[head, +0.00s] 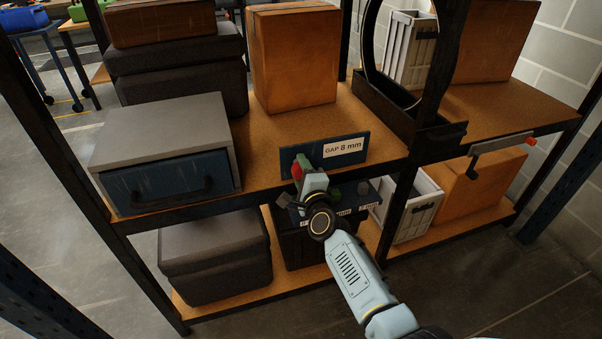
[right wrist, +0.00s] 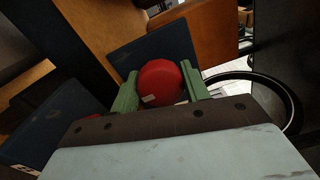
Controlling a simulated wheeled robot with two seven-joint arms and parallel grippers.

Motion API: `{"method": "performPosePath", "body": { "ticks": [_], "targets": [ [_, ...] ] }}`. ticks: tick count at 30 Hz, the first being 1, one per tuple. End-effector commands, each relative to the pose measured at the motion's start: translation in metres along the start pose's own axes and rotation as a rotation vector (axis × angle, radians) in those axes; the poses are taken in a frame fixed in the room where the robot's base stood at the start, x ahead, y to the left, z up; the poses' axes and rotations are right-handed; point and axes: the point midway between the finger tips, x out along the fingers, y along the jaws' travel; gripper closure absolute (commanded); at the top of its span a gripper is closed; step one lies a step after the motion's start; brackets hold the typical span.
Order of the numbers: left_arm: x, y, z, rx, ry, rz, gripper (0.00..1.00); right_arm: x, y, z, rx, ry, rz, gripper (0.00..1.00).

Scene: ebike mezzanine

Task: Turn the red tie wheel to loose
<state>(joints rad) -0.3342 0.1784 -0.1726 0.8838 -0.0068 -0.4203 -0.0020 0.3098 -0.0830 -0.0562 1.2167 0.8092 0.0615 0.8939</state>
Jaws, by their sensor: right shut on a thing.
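The red tie wheel (head: 299,167) sits at the front of a dark blue plate (head: 352,151) with a white label reading "GAP 8 mm". The plate stands on the front edge of the upper wooden shelf. In the right wrist view the red wheel (right wrist: 161,84) is a round knob with a small pale mark low on its face. My right gripper (head: 301,171) is shut on the wheel, with a green finger on either side of it. The gripper hides part of the wheel and the plate's left end. My left gripper is not in view.
A grey cabinet with a blue drawer (head: 168,180) stands left on the shelf (head: 272,127), with a cardboard box (head: 296,62) behind. A dark shelf post (head: 400,205) rises to the right. Below are a labelled dark bin (head: 292,240) and a grey box (head: 212,255).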

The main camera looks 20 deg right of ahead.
Motion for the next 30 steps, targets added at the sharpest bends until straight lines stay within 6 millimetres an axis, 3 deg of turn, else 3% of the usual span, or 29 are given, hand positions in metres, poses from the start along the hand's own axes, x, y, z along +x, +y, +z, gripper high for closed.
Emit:
{"method": "performPosePath", "body": {
  "ticks": [22,23,27,30],
  "targets": [
    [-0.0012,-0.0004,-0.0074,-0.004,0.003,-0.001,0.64,-0.0002,0.0001,-0.0003,0.088,0.001,0.001,0.77],
    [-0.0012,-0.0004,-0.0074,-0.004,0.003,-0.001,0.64,-0.0001,0.0001,-0.0003,0.088,0.001,0.001,0.50],
    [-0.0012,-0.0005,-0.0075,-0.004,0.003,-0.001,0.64,-0.0001,0.0001,-0.0002,0.086,0.001,0.001,0.33],
    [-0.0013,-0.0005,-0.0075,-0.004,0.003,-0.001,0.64,-0.0001,0.0001,-0.0002,0.085,0.001,0.001,0.33]
  ]
}}
